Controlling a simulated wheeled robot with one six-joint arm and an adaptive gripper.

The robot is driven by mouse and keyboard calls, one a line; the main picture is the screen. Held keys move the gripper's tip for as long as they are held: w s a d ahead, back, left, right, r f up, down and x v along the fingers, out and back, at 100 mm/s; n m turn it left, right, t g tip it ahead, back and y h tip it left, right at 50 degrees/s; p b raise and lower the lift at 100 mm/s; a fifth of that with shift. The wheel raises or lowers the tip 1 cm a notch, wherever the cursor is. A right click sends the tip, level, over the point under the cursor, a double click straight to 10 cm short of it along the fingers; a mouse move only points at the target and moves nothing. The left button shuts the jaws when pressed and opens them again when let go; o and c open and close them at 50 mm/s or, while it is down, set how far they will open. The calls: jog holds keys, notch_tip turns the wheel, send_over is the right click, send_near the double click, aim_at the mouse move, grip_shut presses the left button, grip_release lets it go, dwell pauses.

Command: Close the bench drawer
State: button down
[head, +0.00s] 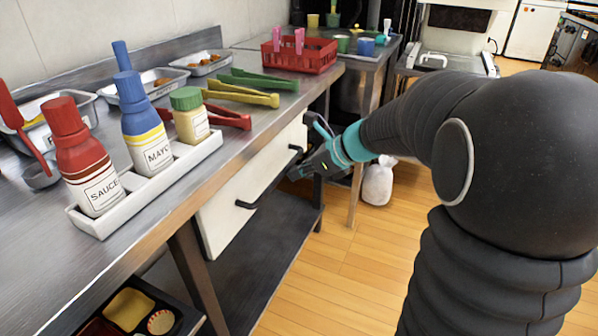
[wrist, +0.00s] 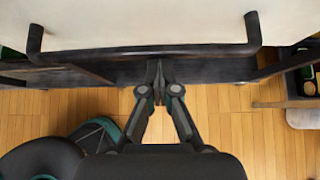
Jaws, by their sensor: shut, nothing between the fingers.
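The bench drawer has a white front (head: 250,185) below the steel worktop in the head view. Its white surface also fills the top of the wrist view (wrist: 150,22). A dark bar handle (wrist: 190,49) crosses the front. How far the drawer stands out is hard to tell. My gripper (head: 300,172) is at the far end of the front, by the handle.
The worktop (head: 235,150) carries a white tray (head: 150,200) of sauce bottles, several tongs and a red basket (head: 300,58). A dark lower shelf (head: 250,262) lies under the drawer. A white bag (head: 378,183) stands on the wooden floor.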

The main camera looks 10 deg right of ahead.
jog(key=s+d+r, duration=0.6)
jog(key=s+d, duration=0.1)
jog(key=d, duration=0.2)
notch_tip(320, 180, down, 5)
jog(key=s+d+n+g+h, duration=0.1)
jog(key=s+d+n+h, duration=0.15)
jog(key=n, duration=0.35)
jog(key=s+a+n+h, duration=0.2)
jog(key=s+a+n, duration=0.2)
jog(key=s+n, duration=0.4)
jog(key=s+a+n+h, duration=0.3)
jog(key=s+a+n, duration=0.2)
jog(key=s+n, duration=0.4)
jog(key=shift+s+r+n+t, duration=0.25)
jog(key=shift+s+n+t, duration=0.05)
jog(key=shift+n, duration=0.9)
jog(key=shift+h, duration=0.25)
